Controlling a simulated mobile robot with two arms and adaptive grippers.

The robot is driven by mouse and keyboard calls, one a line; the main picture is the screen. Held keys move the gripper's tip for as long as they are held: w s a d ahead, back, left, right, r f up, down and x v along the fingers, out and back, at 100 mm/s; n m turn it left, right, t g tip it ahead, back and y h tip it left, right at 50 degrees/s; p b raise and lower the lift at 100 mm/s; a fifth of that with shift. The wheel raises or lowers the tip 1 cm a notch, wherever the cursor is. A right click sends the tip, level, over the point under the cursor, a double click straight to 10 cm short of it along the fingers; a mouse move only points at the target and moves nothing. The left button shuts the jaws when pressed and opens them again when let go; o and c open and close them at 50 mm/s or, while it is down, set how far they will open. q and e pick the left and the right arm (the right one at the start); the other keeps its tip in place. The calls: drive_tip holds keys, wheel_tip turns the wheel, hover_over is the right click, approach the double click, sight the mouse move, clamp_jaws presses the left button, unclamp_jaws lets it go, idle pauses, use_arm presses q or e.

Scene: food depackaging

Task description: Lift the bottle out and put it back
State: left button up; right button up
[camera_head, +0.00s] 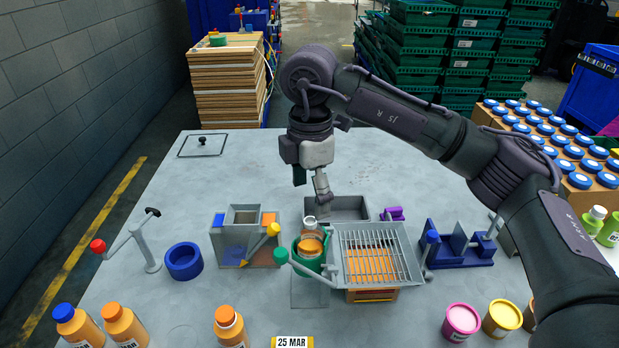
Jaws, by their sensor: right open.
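A bottle (311,243) with orange contents and a pale top stands upright in a green round holder (298,258) near the middle of the table. My right gripper (312,187) points down just above and behind the bottle's top. It is open, with one dark finger at the left and a grey one at the right, and nothing shows between them. Whether a fingertip touches the bottle top cannot be told. The holder hides the lower part of the bottle. My left gripper is out of view.
A grey grate tray (362,237) stands close right of the holder. A grey box with a yellow lever (262,243) is at the left. Orange bottles (126,326) stand at the front left, pink and yellow tubs (461,321) at the front right. The table's back left is mostly clear.

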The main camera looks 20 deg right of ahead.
sight(308, 226)
wheel_tip(308, 226, down, 9)
drive_tip(key=shift+f+p, duration=0.1)
drive_tip(key=shift+p, duration=1.1)
drive_tip(key=shift+s+f, duration=0.1)
drive_tip(key=shift+f, duration=0.7)
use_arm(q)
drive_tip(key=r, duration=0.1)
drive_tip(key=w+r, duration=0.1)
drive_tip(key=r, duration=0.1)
use_arm(e)
drive_tip(key=c, duration=1.4)
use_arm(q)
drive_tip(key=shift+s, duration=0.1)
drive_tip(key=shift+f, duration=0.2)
use_arm(e)
drive_tip(key=shift+a, duration=0.2)
drive_tip(key=o, duration=1.4)
